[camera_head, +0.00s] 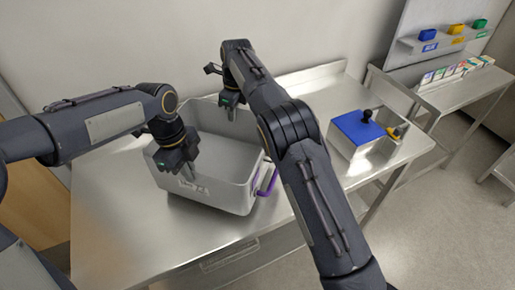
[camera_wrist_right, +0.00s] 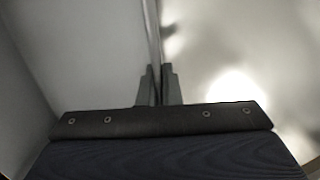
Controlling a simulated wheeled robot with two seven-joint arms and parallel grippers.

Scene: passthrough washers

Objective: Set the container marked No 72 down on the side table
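A large grey open container (camera_head: 235,190) is over the steel table (camera_head: 130,235); I cannot tell whether its base touches the top. A small label is on its front wall, too small to read. My left gripper (camera_head: 188,174) points down at the front rim; whether its fingers are closed is unclear. My right gripper (camera_head: 231,113) is at the back wall. In the right wrist view, the right gripper (camera_wrist_right: 159,85) has its fingers close together on either side of the thin container wall (camera_wrist_right: 153,35). The container looks empty inside.
A box with a blue lid (camera_head: 358,127) and a black knob stands at the table's right end. A purple handle (camera_head: 266,180) is beside the container. A lower steel side table (camera_head: 455,95) at the right holds several small boxes, below a shelf with coloured bins (camera_head: 457,31).

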